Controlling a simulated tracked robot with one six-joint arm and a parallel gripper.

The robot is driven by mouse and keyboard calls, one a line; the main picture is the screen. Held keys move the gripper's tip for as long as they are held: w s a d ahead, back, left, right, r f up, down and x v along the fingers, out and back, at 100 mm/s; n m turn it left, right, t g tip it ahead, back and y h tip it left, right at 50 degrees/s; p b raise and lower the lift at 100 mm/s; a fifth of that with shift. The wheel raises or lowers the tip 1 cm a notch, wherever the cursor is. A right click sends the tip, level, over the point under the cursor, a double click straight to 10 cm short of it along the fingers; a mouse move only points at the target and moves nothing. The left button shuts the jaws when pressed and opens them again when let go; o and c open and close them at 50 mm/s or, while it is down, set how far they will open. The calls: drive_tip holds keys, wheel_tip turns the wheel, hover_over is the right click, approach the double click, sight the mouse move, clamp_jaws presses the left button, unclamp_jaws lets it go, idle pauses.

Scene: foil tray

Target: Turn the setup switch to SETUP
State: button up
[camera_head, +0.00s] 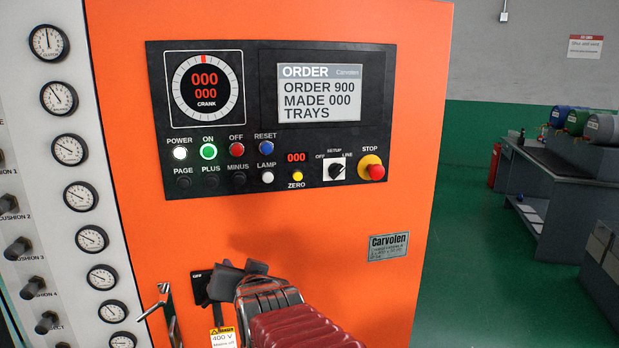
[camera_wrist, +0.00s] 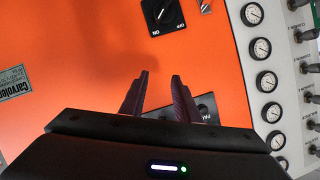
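The setup switch (camera_head: 336,172) is a small black knob on a white plate, low on the black control panel (camera_head: 215,195). Its labels read OFF, SETUP and LINE. The knob seems to point up and right toward LINE, but it is too small to be sure. My gripper (camera_head: 238,276) is well below and left of the switch, in front of the orange cabinet face. In the wrist view my gripper (camera_wrist: 161,78) is open, its two fingers apart with only orange panel between them. The setup switch is not in the wrist view.
A red STOP button (camera_head: 375,172) sits just right of the switch; a yellow ZERO button (camera_head: 297,176) sits left. A black ON/OFF rotary switch (camera_wrist: 162,13) is beyond my fingertips. A metal handle (camera_head: 163,306) stands out left of my gripper. Gauges (camera_head: 81,196) line the left.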

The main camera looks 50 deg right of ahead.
drive_tip(key=d+r+m+t+h, duration=0.1)
drive_tip(key=d+r+m+h, duration=0.35)
drive_tip(key=d, duration=0.45)
drive_tip(key=m+h, duration=0.5)
drive_tip(key=h, duration=0.1)
approach(338, 174)
drive_tip(key=v, duration=0.5)
drive_tip(key=shift+r, duration=0.25)
drive_tip(key=shift+w, duration=0.1)
drive_tip(key=x, duration=1.3)
drive_tip(key=shift+w+d+f, duration=0.1)
drive_tip(key=shift+w+d, duration=0.05)
drive_tip(key=shift+d, duration=0.15)
drive_tip(key=shift+c, duration=0.2)
clamp_jaws()
